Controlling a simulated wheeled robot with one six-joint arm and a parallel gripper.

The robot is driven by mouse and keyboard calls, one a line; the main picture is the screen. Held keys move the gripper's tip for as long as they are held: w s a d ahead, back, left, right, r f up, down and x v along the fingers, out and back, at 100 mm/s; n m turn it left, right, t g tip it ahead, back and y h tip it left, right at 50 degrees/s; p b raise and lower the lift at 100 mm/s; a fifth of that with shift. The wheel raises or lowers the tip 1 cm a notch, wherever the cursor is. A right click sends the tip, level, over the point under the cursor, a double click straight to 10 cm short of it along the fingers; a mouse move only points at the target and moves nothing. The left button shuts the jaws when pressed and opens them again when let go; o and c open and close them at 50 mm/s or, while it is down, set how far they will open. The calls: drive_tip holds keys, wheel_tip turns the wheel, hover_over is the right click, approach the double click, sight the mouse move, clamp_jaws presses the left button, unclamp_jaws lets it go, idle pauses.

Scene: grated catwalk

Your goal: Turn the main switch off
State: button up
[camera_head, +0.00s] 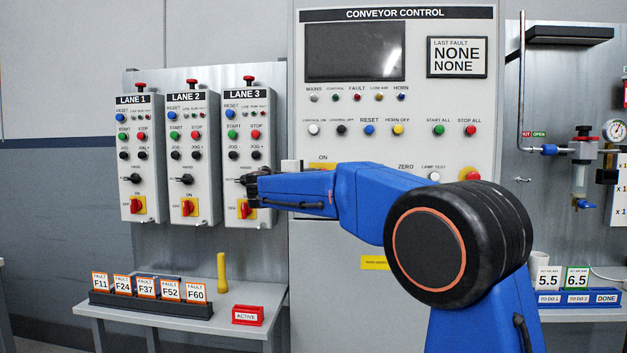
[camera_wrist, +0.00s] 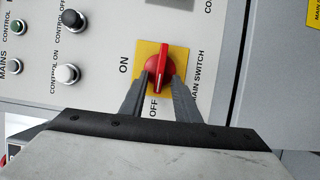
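The main switch (camera_wrist: 161,64) is a red knob on a yellow plate, seen close in the wrist view. In that view the panel appears turned sideways, with ON left of the plate, OFF below it and MAIN SWITCH to its right. The knob's raised red handle lies along the line toward OFF. My gripper (camera_wrist: 160,80) has its two dark fingers apart, one on each side of the knob's lower part. I cannot tell whether they touch it. In the head view my blue arm hides the knob, and only the yellow plate's top edge (camera_head: 323,165) shows under ON.
The conveyor control panel (camera_head: 400,150) carries several lamps and buttons near the switch. Lane 3's box (camera_head: 247,130) stands close left of my wrist. A shelf (camera_head: 240,315) below holds fault cards, a yellow cylinder (camera_head: 221,272) and a red ACTIVE tray (camera_head: 247,315).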

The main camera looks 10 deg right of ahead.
drive_tip(key=v, duration=1.7)
drive_tip(key=shift+s, duration=0.2)
drive_tip(key=shift+a, duration=0.1)
